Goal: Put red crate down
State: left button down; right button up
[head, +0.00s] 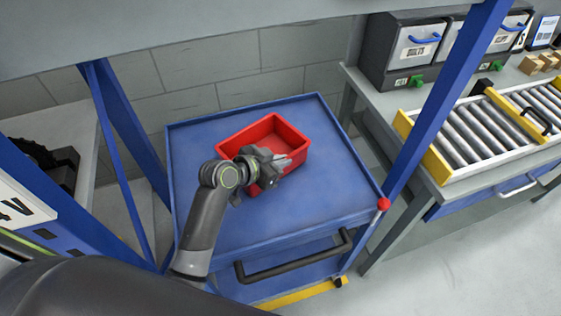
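The red crate (233,142) is an open-topped box over the top of the blue cart (335,185), near its middle and back. It looks level and empty as far as its inside shows. I cannot tell for sure whether its base touches the cart top. My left gripper (268,168) is at the crate's near side, overlapping its near wall and hiding part of it. The fingers are small and partly merged with the crate, so their grip on the wall is unclear. My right gripper is not in view.
The cart has a raised rim, a black handle (293,257) at the front and a red knob (383,204) at its right corner. Blue frame posts (440,110) stand on both sides. A bench with a roller conveyor (480,135) is at right. Cart top around the crate is clear.

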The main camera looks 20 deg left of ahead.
pick_arm(q)
jog(key=shift+f, duration=0.3)
jog(key=shift+f, duration=0.15)
jog(key=c, duration=1.6)
grip_release()
jog(key=shift+s+a+r, duration=0.1)
jog(key=shift+a+r, duration=0.05)
jog(key=shift+r, duration=0.15)
jog(key=p+v, duration=0.6)
jog(key=v, duration=0.4)
jog(key=shift+s+a, duration=0.1)
jog(key=shift+s+a+r, duration=0.25)
jog(key=shift+s+a, duration=0.1)
jog(key=shift+s, duration=0.2)
